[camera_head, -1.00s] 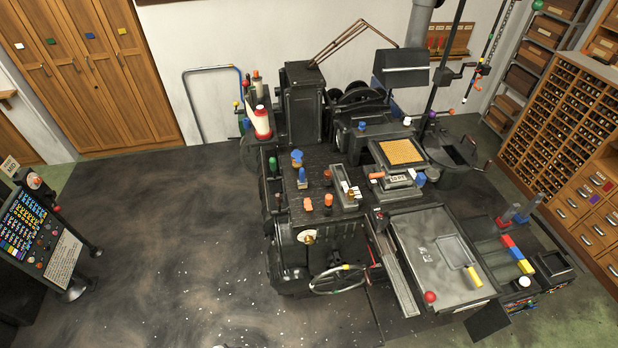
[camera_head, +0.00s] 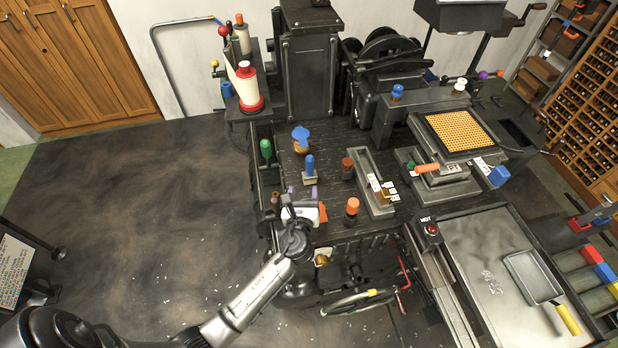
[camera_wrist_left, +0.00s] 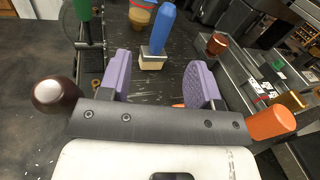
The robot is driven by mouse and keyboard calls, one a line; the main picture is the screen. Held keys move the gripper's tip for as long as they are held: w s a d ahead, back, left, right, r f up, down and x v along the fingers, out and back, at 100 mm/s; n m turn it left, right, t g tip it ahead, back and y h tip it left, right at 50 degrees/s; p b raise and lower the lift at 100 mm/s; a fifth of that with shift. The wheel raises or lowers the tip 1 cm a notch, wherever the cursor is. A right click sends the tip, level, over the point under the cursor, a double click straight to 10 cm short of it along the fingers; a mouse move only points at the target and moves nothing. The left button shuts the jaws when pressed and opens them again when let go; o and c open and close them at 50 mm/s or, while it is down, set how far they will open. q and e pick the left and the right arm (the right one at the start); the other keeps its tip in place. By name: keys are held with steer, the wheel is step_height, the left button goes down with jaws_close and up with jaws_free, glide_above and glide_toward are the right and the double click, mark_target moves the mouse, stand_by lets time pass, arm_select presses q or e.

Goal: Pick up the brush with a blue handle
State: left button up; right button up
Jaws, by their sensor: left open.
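The brush with a blue handle (camera_head: 310,168) stands upright on the dark machine top, handle up, on a pale block-shaped base. It also shows in the left wrist view (camera_wrist_left: 158,34), beyond the fingertips and roughly between them. My left gripper (camera_head: 302,192) is on the near side of the brush in the head view. In the left wrist view its two purple finger pads (camera_wrist_left: 160,78) are wide apart with nothing between them. The gripper body hides part of the machine top. My right gripper is not in view.
A green handle (camera_head: 265,150), a blue-lidded jar (camera_head: 301,139) and a red-brown knob (camera_head: 347,167) stand around the brush. An orange-topped handle (camera_head: 352,207) is right of my gripper. A metal channel (camera_head: 372,185) lies further right. A handwheel (camera_head: 358,303) is below.

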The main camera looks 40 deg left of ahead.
mark_target(309, 165)
arm_select(q)
steer(key=shift+m+t, duration=0.3)
steer(key=shift+m, duration=0.4)
steer(key=x, duration=0.5)
steer(key=b+x, duration=0.1)
steer(key=x, duration=0.2)
steer(key=shift+w+d+f, duration=0.2)
steer(key=shift+w+f, duration=0.1)
steer(key=shift+w+a, duration=0.4)
steer(key=shift+w, duration=0.1)
steer(key=b+x, duration=0.1)
steer(key=x, duration=0.3)
steer(key=shift+w+a, duration=0.15)
steer(key=shift+w, duration=0.15)
steer(key=shift+w+a, duration=0.1)
steer(key=c, duration=1)
